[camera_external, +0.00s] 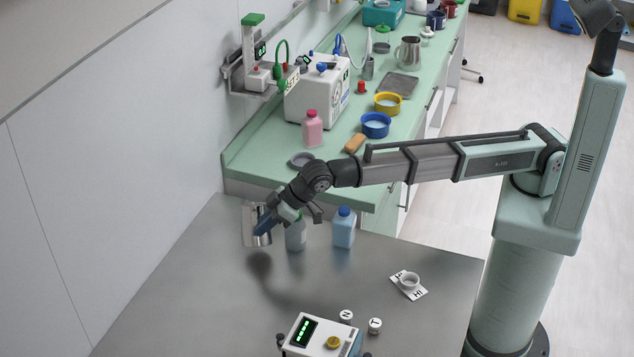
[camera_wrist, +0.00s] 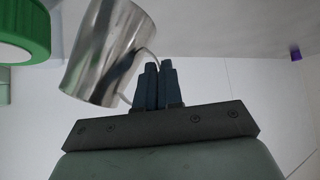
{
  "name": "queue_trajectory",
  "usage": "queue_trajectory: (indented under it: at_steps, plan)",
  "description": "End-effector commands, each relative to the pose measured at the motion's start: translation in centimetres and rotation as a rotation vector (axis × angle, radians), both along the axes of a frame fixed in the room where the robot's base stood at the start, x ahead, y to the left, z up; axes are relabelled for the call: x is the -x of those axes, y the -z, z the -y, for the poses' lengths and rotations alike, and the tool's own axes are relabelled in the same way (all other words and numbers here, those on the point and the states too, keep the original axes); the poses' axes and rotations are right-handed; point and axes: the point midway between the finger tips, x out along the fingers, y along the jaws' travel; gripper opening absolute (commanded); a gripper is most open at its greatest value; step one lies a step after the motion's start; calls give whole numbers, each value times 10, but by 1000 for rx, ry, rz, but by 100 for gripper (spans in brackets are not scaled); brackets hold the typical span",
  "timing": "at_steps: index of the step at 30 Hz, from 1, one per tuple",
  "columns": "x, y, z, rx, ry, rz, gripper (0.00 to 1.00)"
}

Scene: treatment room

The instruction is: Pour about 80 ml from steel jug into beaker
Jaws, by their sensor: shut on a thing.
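A shiny steel jug (camera_external: 249,226) hangs above the grey table at its far left, apart from the surface, with a dark shadow below it. It fills the upper left of the wrist view (camera_wrist: 108,52). My gripper (camera_external: 266,222) is shut on its handle; the blue-grey fingertips (camera_wrist: 158,68) pinch the handle side. The jug looks close to upright in the external view. Its contents are hidden.
A grey bottle (camera_external: 296,235) and a blue bottle (camera_external: 344,229) stand right of the jug. A white device (camera_external: 318,337) and lettered pots (camera_external: 375,325) are at the front. Another metal pitcher (camera_external: 409,52) is on the green counter. The table's left and middle are clear.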

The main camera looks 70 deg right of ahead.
Motion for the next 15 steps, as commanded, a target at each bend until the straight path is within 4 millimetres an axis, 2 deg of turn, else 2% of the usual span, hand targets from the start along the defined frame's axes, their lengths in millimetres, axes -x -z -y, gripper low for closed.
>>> queue_trajectory:
  at_steps: [4, 15]
  plan:
    - [-6, -18, 13, -87, 2, -41, 0]
    - [-13, -39, 25, -276, -2, -140, 0]
